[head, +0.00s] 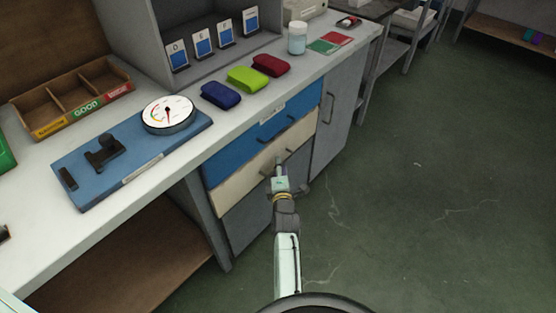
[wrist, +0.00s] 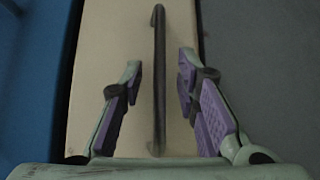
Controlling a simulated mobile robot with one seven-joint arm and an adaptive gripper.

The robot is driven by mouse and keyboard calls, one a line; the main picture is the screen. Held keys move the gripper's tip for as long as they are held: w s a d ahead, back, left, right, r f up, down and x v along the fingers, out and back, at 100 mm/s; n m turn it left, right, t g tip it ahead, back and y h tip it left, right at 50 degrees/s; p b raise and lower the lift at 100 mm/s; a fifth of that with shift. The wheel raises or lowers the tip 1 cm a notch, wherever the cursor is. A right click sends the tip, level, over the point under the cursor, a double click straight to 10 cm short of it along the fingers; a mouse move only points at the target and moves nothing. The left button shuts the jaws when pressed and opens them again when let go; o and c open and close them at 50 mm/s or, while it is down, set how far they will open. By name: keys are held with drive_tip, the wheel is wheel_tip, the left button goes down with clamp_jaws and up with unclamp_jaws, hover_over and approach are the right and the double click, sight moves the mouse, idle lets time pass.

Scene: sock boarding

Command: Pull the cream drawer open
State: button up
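The cream drawer (head: 250,168) sits in the bench cabinet below a blue drawer and looks closed. It also fills the middle of the wrist view (wrist: 90,60). Its dark bar handle (wrist: 159,75) runs up the wrist view between my two fingers. My gripper (wrist: 163,92) is open, with a purple-padded finger on each side of the handle and a visible gap to each. In the head view my gripper (head: 279,168) is at the cream drawer's front, partly covering its handle.
The blue drawer (head: 225,160) with its own handle is just above. A grey door (head: 328,125) with a vertical handle stands to the right. On the bench top are a dial gauge (head: 168,113) and several folded cloths. The green floor (head: 400,220) in front is clear.

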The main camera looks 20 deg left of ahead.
drive_tip(key=shift+w+a, duration=0.1)
drive_tip(key=shift+w, duration=0.15)
drive_tip(key=shift+c, duration=0.6)
clamp_jaws()
idle(0.3)
